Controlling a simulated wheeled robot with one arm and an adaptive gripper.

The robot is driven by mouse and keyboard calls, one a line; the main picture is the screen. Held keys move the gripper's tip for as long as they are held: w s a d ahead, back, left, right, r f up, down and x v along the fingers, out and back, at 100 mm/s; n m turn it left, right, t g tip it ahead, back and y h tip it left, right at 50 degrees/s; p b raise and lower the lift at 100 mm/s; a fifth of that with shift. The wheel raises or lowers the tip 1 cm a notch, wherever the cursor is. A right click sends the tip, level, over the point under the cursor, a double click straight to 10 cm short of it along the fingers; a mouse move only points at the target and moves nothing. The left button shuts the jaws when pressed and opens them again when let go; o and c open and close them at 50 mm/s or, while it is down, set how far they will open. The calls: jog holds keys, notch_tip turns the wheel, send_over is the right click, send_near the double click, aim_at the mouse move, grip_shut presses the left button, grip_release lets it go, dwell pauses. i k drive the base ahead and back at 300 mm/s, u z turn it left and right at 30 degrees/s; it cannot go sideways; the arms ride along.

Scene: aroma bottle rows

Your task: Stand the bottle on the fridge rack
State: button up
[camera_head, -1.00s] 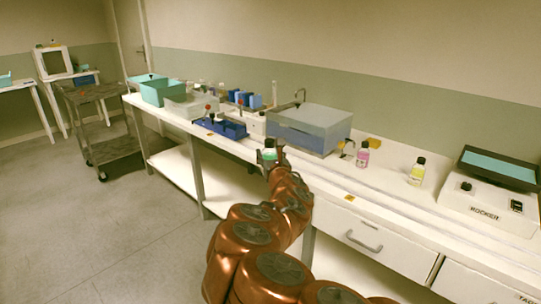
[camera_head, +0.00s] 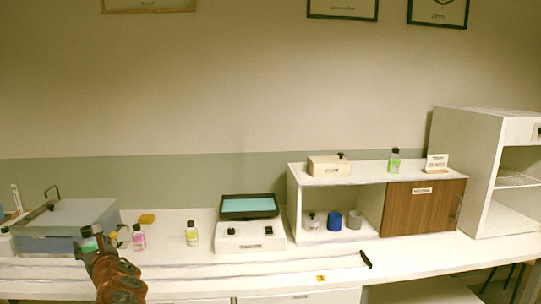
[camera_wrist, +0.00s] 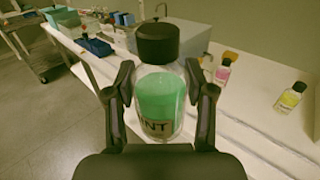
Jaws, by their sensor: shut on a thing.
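My gripper (camera_wrist: 160,98) is shut on a clear bottle (camera_wrist: 158,103) with green contents, a black cap and a label whose visible end reads "INT". The bottle is upright between the two fingers in the wrist view. In the head view my gripper (camera_head: 92,243) is at the lower left, in front of the grey-lidded box, and the bottle is small and partly hidden there. A tall white cabinet (camera_head: 466,165) at the far right, which looks like the fridge, is open at the front. A wire rack (camera_head: 515,180) shows inside it, cut by the picture edge.
A pink bottle (camera_head: 138,238) and a yellow bottle (camera_head: 192,235) stand on the bench near a rocker (camera_head: 250,238). A white shelf unit (camera_head: 312,182) bears another green bottle (camera_head: 394,163). A black handle-like object (camera_head: 366,260) lies at the bench's front.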

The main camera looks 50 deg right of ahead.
aim_at(502, 181)
jog(key=z, duration=0.75)
jog(key=k, duration=1.05)
jog(key=z, duration=1.35)
jog(key=i, duration=0.3)
jog(key=z, duration=1.1)
jog(key=i, duration=1.35)
jog(key=u, duration=0.65)
jog(key=i, duration=0.45)
jog(key=u, duration=0.5)
